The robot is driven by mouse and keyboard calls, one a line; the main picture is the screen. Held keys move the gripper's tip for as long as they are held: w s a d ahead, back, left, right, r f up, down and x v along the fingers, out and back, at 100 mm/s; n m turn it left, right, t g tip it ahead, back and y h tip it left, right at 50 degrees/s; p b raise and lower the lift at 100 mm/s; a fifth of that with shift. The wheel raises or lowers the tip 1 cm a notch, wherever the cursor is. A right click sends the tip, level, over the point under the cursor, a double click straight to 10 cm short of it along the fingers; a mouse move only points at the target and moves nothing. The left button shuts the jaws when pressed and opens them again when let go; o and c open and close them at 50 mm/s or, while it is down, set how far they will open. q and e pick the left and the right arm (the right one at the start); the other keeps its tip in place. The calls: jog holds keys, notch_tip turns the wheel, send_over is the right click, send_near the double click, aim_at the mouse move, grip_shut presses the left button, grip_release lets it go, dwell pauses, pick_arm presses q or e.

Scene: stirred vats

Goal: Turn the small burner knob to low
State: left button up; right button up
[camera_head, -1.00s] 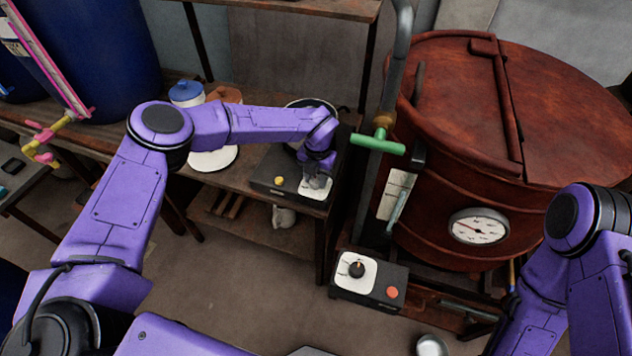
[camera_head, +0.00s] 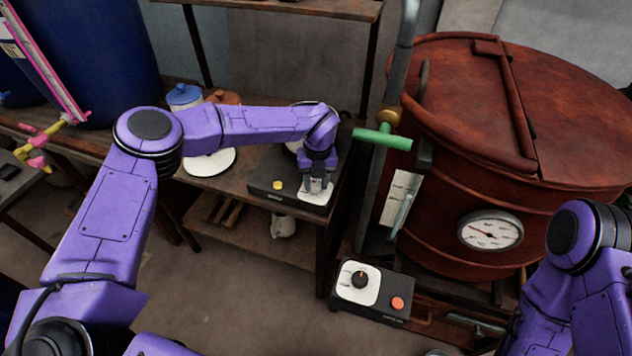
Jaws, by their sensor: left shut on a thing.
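The small burner (camera_head: 291,198) is a dark box with a yellow button and a white dial plate (camera_head: 312,197) on its front. It stands on the wooden bench at centre. My left gripper (camera_head: 316,188) points down at the dial plate and is shut on the small burner knob, which its fingers mostly hide. I cannot read the knob's setting. A pan on the burner is mostly hidden behind my left wrist. My right arm (camera_head: 580,270) shows at the lower right, but its gripper is out of view.
A red-brown vat (camera_head: 470,140) with a gauge (camera_head: 490,230) stands at the right, beside a green-handled lever (camera_head: 382,138). A second control box (camera_head: 372,290) with a black knob sits lower. A white plate (camera_head: 211,163) and a blue-lidded pot (camera_head: 185,96) are on the bench.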

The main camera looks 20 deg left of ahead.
aim_at(318, 182)
pick_arm(q)
jog(key=shift+f, duration=0.1)
jog(key=o, duration=1.1)
jog(key=shift+c, duration=0.2)
notch_tip(318, 182, up, 10)
jog(key=b, duration=0.1)
jog(key=shift+w+d+r+b, duration=0.15)
jog(key=shift+r+b, duration=0.1)
jog(key=shift+b, duration=0.05)
jog(key=shift+f, duration=0.1)
